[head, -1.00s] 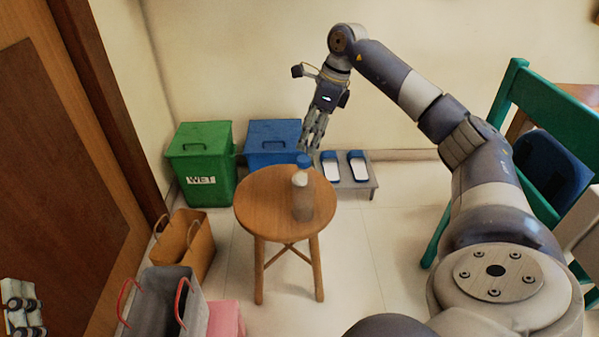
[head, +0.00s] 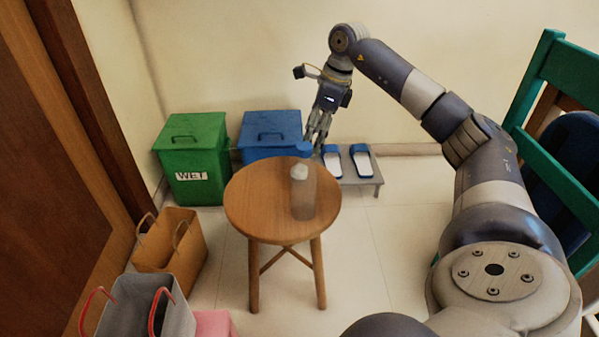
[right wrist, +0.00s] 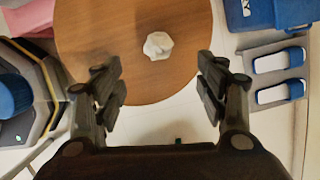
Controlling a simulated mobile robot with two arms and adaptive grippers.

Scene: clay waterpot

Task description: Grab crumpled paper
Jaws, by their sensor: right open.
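The crumpled paper (right wrist: 158,45) is a small white, faceted lump on the round wooden table (right wrist: 95,35). In the head view, a white lump (head: 299,172) shows on the table (head: 258,205), partly behind a clear blue-capped bottle. My right gripper (head: 319,140) hangs fingers down, and in the head view it appears beyond the table's far edge. In the right wrist view, its two fingers (right wrist: 160,82) are spread apart and empty, with the paper ahead of the gap and not touched. My left gripper is out of view.
The clear bottle (head: 304,198) overlaps the table; its support is unclear. Green (head: 192,160) and blue (head: 262,150) bins and a slipper rack (head: 350,178) stand behind. Bags (head: 165,245) are at left. A green chair (head: 548,165) is at right.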

